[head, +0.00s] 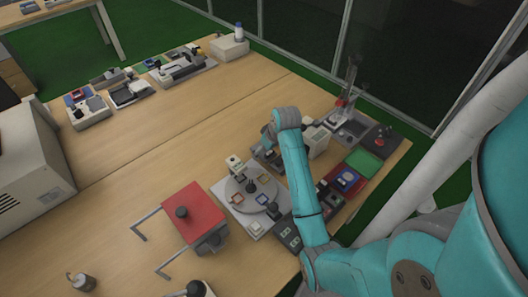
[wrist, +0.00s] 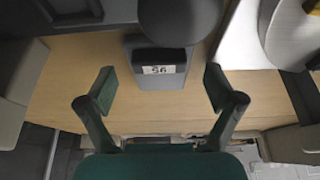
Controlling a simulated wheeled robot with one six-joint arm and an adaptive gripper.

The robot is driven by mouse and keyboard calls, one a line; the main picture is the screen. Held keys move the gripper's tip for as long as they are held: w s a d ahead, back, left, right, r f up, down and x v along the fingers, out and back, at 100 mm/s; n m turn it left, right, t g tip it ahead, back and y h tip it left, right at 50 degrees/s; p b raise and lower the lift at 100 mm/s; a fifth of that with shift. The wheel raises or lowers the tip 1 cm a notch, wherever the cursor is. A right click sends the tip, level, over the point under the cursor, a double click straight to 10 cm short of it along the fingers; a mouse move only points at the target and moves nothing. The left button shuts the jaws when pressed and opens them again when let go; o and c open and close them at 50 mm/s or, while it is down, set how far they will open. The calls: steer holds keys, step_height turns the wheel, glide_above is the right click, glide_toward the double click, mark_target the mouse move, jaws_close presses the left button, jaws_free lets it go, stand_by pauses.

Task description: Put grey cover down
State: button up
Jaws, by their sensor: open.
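In the wrist view my gripper (wrist: 159,90) is open, its two dark green fingers spread apart with nothing between the pads. Just beyond the fingertips is a grey block with a white label (wrist: 158,70). A rounded dark grey part (wrist: 180,18), perhaps the knob of the grey cover, is at the top edge of that view and is cut off. I cannot tell whether it touches the block. In the head view my gripper (head: 267,136) is low over the devices at the right side of the table, and my arm hides part of this area.
A white plate with a round grey turntable (head: 251,187) stands left of my arm. A red-topped device with a black knob (head: 192,215) is further left. A beige box (head: 316,140) is close right of my gripper. The wooden table's middle (head: 170,140) is clear.

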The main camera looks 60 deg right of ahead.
mark_target(265, 152)
steer(key=c, duration=1.3)
steer(key=shift+r, duration=5.05)
steer(key=shift+c, duration=0.2)
